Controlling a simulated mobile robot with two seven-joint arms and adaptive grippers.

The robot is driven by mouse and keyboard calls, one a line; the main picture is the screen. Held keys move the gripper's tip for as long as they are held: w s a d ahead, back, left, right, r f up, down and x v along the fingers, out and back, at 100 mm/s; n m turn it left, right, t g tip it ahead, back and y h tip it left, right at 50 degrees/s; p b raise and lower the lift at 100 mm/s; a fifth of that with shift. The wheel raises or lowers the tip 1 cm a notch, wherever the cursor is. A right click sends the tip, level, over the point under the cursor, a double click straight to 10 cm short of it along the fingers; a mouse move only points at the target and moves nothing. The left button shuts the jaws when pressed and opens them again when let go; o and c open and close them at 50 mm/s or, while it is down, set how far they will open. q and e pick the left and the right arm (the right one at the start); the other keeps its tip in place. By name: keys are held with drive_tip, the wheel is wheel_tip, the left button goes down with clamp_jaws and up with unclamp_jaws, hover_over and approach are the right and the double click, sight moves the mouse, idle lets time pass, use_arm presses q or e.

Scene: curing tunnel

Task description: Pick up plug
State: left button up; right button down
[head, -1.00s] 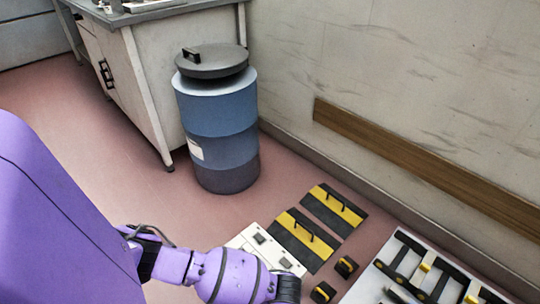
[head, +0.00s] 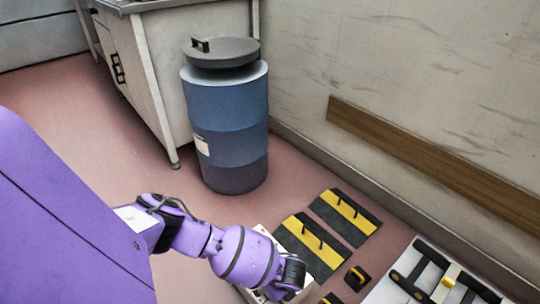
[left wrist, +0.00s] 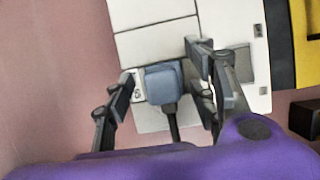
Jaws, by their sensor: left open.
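The plug looks to be the blue-grey block (left wrist: 164,84) with a dark cable below it in the left wrist view. It lies over a white panel (left wrist: 155,43). My left gripper (left wrist: 162,66) is open, with one finger on each side of the block. I cannot tell whether either finger touches it. In the head view my left arm reaches down over the white panel (head: 263,232). There the wrist hides the block and the fingertips. My right gripper is not in view.
Black-and-yellow plates with handles (head: 310,245) lie right of my left wrist. A small black-and-yellow block (head: 357,278) and a white tray with black tools (head: 405,267) lie further right. A blue drum (head: 226,125) stands behind, near the wall.

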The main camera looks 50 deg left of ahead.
use_arm(q)
drive_tip(key=shift+r, duration=0.1)
clamp_jaws()
idle(0.5)
